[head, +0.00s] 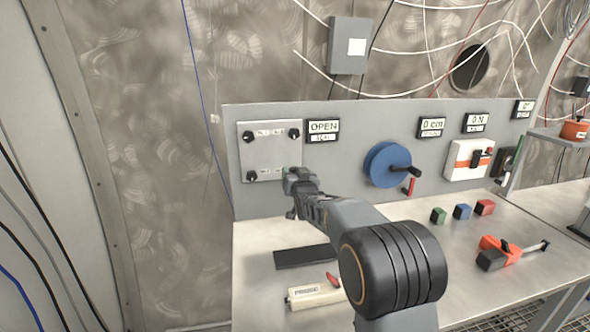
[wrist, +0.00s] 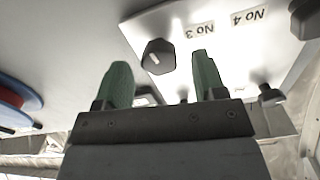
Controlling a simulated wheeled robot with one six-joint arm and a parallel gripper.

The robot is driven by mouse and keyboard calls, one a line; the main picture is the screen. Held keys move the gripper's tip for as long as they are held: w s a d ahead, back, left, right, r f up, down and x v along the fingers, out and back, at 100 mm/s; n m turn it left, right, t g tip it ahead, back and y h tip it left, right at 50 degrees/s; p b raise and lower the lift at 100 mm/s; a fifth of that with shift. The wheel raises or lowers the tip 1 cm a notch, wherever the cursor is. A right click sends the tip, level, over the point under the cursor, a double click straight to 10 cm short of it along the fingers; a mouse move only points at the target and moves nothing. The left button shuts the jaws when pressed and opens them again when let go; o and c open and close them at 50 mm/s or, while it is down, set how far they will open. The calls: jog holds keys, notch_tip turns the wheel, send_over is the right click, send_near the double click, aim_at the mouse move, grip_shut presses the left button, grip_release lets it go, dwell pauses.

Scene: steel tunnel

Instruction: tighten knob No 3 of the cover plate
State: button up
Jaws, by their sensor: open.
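The cover plate (head: 270,155) is a pale square on the grey panel, with black knobs at its corners. Its bottom right corner is hidden behind my gripper (head: 292,192) in the head view. In the wrist view, which is turned over, knob No 3 (wrist: 157,56) is black with a white mark, beside its "No 3" label (wrist: 200,31). My gripper (wrist: 161,60) is open there, with green fingers. The knob shows between the two fingertips; I cannot tell whether they reach around it. Knob No 4 (wrist: 305,18) is at the right edge.
An "OPEN" display (head: 323,127) sits right of the plate, and a blue handwheel (head: 388,164) farther right. On the bench lie a dark flat bar (head: 303,257), a pale tool (head: 316,295), small cubes (head: 462,211) and an orange-black tool (head: 498,253).

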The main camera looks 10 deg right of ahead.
jog(key=shift+w, duration=1.1)
jog(key=c, duration=0.9)
jog(key=shift+f+b, duration=0.1)
jog(key=shift+b, duration=0.2)
